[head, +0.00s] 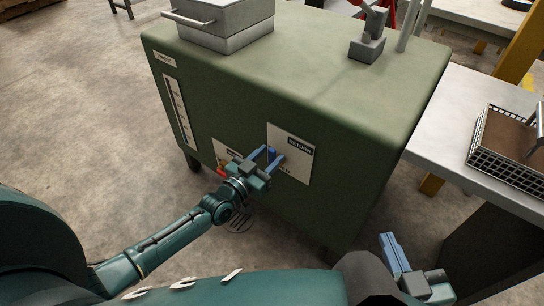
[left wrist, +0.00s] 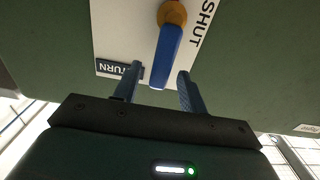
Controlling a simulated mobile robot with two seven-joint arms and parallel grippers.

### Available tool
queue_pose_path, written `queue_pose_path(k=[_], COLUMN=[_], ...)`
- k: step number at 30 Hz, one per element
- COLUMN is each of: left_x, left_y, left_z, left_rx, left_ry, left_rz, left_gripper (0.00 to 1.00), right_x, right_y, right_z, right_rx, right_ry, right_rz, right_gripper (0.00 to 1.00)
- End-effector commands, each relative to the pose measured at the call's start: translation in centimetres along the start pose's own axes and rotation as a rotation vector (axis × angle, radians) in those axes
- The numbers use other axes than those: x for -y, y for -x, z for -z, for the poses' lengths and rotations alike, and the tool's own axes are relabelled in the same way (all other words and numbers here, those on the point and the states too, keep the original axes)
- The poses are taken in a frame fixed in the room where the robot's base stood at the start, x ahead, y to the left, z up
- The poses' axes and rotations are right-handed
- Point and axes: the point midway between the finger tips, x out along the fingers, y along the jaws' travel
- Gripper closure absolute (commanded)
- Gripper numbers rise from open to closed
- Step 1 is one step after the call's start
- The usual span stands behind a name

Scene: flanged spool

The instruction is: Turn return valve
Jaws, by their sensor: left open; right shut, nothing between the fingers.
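The return valve has a blue lever (left wrist: 166,58) on a brass hub (left wrist: 172,14), mounted on a white plate (left wrist: 115,28) marked RETURN and SHUT. In the head view the blue lever (head: 271,152) shows in front of the RETURN plate (head: 304,157) on the green tank. My left gripper (head: 271,160) is open at the valve. In the left wrist view the lever's free end lies just ahead of and between the open fingertips (left wrist: 157,78), with gaps on both sides. My right gripper (head: 389,243) is shut and empty at the lower right, away from the tank.
A second plate (head: 227,151) with a red handle (head: 222,172) sits left of the return valve, close to my left wrist. The green tank (head: 330,85) fills the middle. A grey table (head: 475,135) with a wire basket (head: 506,142) stands at right.

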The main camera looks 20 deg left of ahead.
Motion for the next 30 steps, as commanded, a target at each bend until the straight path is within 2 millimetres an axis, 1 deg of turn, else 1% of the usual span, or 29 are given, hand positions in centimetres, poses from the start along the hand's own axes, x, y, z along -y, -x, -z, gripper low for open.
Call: queue_pose_path(k=[1,6,15,30], left_x=[0.0,0.0,0.0,0.0], left_y=[-0.7,-1.7,-1.9,-1.8], left_z=[-0.1,-0.1,0.0,0.0], left_rx=[-0.002,0.000,0.001,0.001], left_ry=[0.000,-0.001,-0.001,-0.001], left_rz=[0.000,0.000,0.000,0.000], left_gripper=[0.58,0.58,0.59,1.00], right_x=[0.1,0.1,0.1,0.1], right_y=[-0.1,-0.1,-0.1,-0.1], right_z=[-0.2,0.0,0.1,0.1], right_rx=[-0.012,-0.037,-0.040,-0.039], right_ry=[0.004,0.013,0.014,0.013], right_rz=[0.001,0.000,0.000,0.001], right_gripper=[1.00,1.00,1.00,1.00])
